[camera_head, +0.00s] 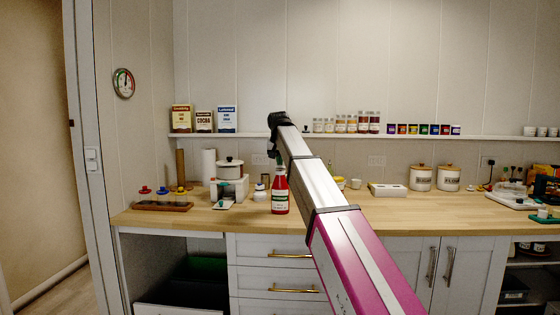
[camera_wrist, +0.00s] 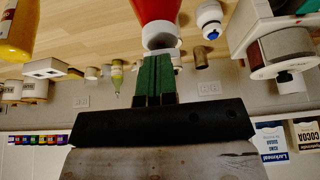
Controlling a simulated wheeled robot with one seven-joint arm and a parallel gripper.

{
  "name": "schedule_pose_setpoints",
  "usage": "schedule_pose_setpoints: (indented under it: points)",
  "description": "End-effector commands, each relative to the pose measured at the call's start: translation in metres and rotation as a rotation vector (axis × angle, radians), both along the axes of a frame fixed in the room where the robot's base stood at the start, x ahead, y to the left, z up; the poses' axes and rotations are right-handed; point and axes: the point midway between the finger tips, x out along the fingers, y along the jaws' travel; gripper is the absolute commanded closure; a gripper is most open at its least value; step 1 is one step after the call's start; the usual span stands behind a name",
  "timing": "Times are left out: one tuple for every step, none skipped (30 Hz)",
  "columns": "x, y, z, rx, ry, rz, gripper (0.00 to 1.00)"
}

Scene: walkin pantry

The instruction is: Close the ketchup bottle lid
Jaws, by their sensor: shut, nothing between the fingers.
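Whether the lid is open or shut is not clear. My gripper (camera_head: 277,154) points down right above the bottle. In the wrist view its green fingers (camera_wrist: 155,58) are together and empty, with their tips at the white top. Fingers and top overlap there, so I cannot tell whether they touch.
A small white bottle (camera_head: 260,192) stands just left of the ketchup, and a scale with a pot (camera_head: 230,170) is further left. A wall shelf (camera_head: 290,135) with boxes and jars runs behind.

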Motion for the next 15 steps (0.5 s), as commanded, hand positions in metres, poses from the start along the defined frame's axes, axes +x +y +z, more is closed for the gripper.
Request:
schedule_pose_setpoints:
  points:
    - [-0.006, 0.0, -0.004, -0.001, -0.027, 0.001, 1.0]
    - [-0.008, -0.001, -0.005, -0.001, -0.049, 0.001, 1.0]
    - [-0.01, -0.001, -0.007, -0.003, -0.082, 0.001, 1.0]
    - [-0.011, -0.001, -0.008, -0.004, -0.107, 0.001, 1.0]
    - [-0.012, -0.001, -0.01, -0.005, -0.131, 0.001, 1.0]
    - [-0.013, -0.001, -0.011, -0.006, -0.163, 0.0, 1.0]
    - [-0.014, -0.001, -0.012, -0.008, -0.186, 0.0, 1.0]
    - [-0.015, -0.001, -0.013, -0.008, -0.207, 0.0, 1.0]
    - [-0.015, -0.001, -0.014, -0.009, -0.233, 0.0, 1.0]
    - [-0.015, -0.001, -0.015, -0.01, -0.248, 0.0, 1.0]
    - [-0.015, -0.001, -0.015, -0.01, -0.263, 0.0, 1.0]
    - [-0.016, -0.001, -0.016, -0.01, -0.276, 0.0, 1.0]
    - [-0.016, 0.0, -0.017, -0.011, -0.285, 0.001, 1.0]
    - [-0.016, 0.0, -0.018, -0.011, -0.287, 0.001, 1.0]
    - [-0.016, 0.0, -0.019, -0.011, -0.288, 0.0, 1.0]
